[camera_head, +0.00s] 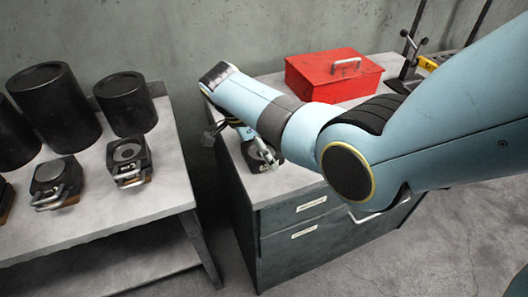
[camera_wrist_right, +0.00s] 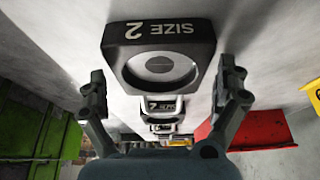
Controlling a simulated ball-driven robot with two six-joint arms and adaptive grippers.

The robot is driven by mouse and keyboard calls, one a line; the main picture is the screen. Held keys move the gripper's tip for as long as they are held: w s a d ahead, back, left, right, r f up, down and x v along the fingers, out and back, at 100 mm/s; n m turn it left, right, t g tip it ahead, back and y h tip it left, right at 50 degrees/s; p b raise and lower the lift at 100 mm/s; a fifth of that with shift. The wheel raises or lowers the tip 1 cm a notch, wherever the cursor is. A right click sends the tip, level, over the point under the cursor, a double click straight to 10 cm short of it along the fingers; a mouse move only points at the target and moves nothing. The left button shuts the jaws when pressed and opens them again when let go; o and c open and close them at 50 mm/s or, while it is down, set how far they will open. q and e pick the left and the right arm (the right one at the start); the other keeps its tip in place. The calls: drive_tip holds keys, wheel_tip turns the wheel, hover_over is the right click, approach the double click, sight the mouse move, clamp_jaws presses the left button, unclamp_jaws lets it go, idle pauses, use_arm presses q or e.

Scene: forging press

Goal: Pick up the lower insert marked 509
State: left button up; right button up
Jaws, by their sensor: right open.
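A black block with a round recessed face (camera_wrist_right: 160,65) is marked SIZE 2 in the right wrist view. Behind it is a smaller part with a bright handle-like frame and a label (camera_wrist_right: 161,104). I cannot read 509 on anything. In the head view a dark insert (camera_head: 262,157) sits on the cabinet top, partly hidden by my right gripper (camera_head: 240,143). That gripper is open, with its fingers apart on either side of the SIZE 2 block in the wrist view (camera_wrist_right: 163,78); contact cannot be told. My left gripper is not in view.
Dark blocks with handles (camera_head: 56,182) (camera_head: 128,160) and black cylinders (camera_head: 126,103) stand on the left table (camera_head: 100,215). A red box (camera_head: 333,75) sits farther back on the cabinet (camera_head: 300,185). A gap separates table and cabinet. A dark stand (camera_head: 408,75) is at the back right.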

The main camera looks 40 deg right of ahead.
drive_tip(key=c, duration=1.5)
drive_tip(key=shift+w+r, duration=0.1)
drive_tip(key=shift+c, duration=0.2)
